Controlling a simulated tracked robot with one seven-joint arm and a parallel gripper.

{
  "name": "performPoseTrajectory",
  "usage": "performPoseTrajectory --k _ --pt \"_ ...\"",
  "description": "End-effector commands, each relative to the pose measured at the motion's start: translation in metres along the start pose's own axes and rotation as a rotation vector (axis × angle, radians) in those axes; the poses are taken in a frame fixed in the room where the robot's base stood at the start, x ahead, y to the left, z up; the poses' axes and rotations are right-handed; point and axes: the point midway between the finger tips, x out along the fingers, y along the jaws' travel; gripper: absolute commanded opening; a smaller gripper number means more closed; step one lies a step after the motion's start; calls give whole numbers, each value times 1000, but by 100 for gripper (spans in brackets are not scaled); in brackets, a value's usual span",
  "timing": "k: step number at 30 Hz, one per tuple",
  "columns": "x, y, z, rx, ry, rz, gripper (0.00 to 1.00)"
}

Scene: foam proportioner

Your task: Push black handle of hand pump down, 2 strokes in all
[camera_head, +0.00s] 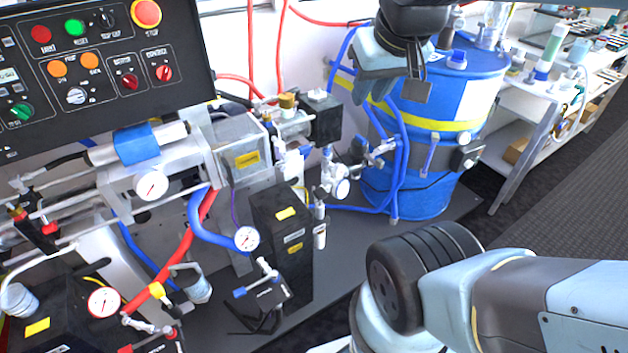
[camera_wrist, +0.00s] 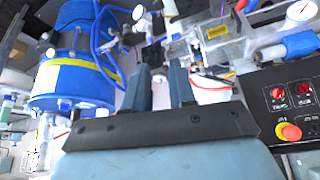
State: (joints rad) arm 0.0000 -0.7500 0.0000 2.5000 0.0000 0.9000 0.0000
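I cannot single out the hand pump's black handle with certainty in either view. A small black unit with a blue-tipped lever (camera_head: 266,292) sits low in the middle of the head view, beside a tall black box (camera_head: 283,245) with yellow labels. My gripper (camera_head: 416,88) is high in the head view, in front of the blue drum and well above and right of these parts. In the wrist view its two fingers (camera_wrist: 160,76) stand apart with a gap between them. It is open, and nothing shows between the fingers.
The blue drum (camera_head: 470,85) with a yellow band stands behind my gripper, with blue hoses beside it. A control panel (camera_head: 110,95) is at upper left. Gauges, hoses and pipes crowd the left. A cluttered shelf (camera_head: 517,80) stands at right. Floor (camera_head: 560,165) is clear at far right.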

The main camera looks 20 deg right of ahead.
Motion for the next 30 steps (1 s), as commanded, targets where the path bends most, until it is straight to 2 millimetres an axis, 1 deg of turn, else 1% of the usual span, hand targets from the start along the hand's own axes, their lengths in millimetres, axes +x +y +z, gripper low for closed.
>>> performPoseTrajectory --k 1,7,30 --pt "0 0 0 0 0 0 19" --pt "0 0 0 0 0 0 0" --pt "0 0 0 0 0 0 0"
